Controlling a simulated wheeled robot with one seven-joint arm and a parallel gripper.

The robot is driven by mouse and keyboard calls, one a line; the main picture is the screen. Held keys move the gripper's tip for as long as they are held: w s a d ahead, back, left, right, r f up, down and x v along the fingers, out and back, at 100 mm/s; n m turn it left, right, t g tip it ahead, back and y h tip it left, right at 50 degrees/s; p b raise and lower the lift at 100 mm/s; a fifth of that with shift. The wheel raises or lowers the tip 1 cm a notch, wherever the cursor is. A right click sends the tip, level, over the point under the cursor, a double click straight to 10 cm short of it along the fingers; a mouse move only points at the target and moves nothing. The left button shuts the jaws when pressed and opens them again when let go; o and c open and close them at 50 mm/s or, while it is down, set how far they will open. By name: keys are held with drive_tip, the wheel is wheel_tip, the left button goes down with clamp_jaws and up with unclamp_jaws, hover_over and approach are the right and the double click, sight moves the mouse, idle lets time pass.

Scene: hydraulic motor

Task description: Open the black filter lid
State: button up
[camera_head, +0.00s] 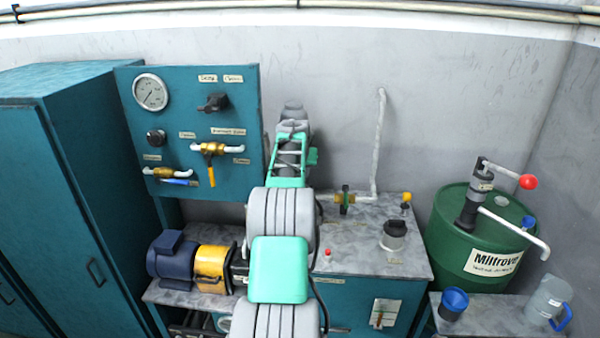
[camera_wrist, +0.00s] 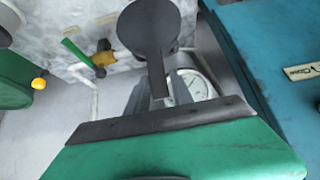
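The filter with its black lid (camera_head: 395,228) stands at the right side of the grey worktop in the head view. The lid looks seated and upright on the filter. My gripper (camera_head: 292,118) is up and to the left of it, near the back wall and well apart from the lid. Its fingers are not clear in the head view, and nothing is seen held there. In the wrist view a dark paddle-like shape stands above my green housing. I cannot tell what it is or whether the fingers are open.
The teal valve panel (camera_head: 195,130) stands left of my arm. A brass valve (camera_head: 344,200), a white pipe (camera_head: 377,140) and a yellow knob (camera_head: 407,197) stand behind the filter. A green drum (camera_head: 450,225) with a hand pump is to the right. My arm hides the worktop's middle.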

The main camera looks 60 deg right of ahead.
drive_tip(key=o, duration=0.3)
drive_tip(key=shift+s, duration=0.2)
drive_tip(key=b+v, duration=0.2)
drive_tip(key=v, duration=0.5)
drive_tip(key=shift+a+r, duration=0.15)
drive_tip(key=shift+r, duration=0.1)
